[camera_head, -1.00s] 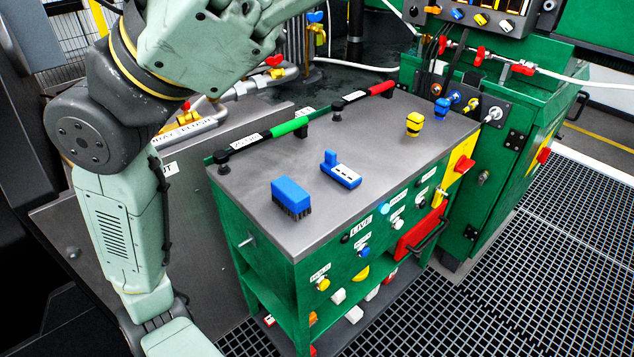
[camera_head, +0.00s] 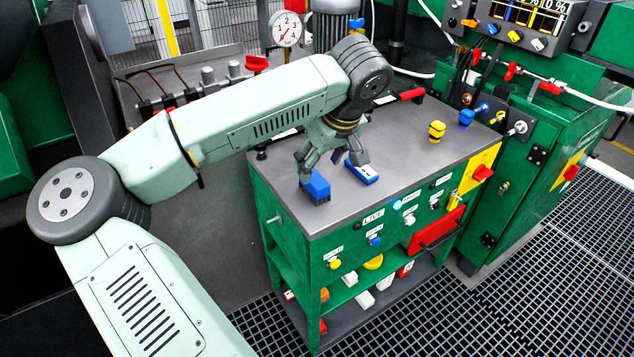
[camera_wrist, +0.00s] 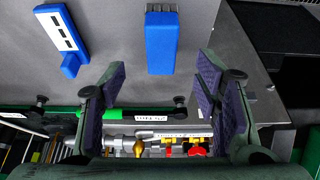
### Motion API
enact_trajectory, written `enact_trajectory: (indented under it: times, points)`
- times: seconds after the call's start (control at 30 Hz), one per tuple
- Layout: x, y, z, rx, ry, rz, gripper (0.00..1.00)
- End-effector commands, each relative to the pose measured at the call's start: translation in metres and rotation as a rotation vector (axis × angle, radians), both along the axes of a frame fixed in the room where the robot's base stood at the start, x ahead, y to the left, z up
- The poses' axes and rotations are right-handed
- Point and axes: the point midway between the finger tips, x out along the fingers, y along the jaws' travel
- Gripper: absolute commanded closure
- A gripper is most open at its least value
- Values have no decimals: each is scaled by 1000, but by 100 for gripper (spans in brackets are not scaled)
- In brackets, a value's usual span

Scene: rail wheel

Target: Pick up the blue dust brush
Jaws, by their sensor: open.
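The blue dust brush (camera_head: 316,187) stands on the grey top of the green cart, near its front left corner, with dark bristles along one side. In the wrist view the brush (camera_wrist: 161,42) lies ahead of my gripper (camera_wrist: 160,85), roughly between the lines of its two open fingers. My gripper (camera_head: 332,170) is just above and behind the brush in the head view and partly covers it. The fingers are open with nothing between them. I cannot tell from these frames how high they are above the brush.
A blue and white device (camera_head: 362,172) lies close to the right of the brush; it also shows in the wrist view (camera_wrist: 62,38). A yellow and black knob-like piece (camera_head: 436,131) and a blue one (camera_head: 467,118) stand farther right. The right middle of the cart top (camera_head: 410,155) is clear.

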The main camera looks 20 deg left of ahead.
Motion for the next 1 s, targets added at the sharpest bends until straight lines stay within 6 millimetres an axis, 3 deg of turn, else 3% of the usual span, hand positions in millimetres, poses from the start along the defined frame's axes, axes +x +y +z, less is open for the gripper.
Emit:
enact_trajectory:
  times: [0.27,0.57,0.83,1.0]
  points:
    - [4,6,-21,-5,1,-2,43]
    - [11,18,-59,-6,-1,-3,43]
    - [12,19,-63,-3,-3,-3,43]
    - [12,19,-62,-3,-3,-3,55]
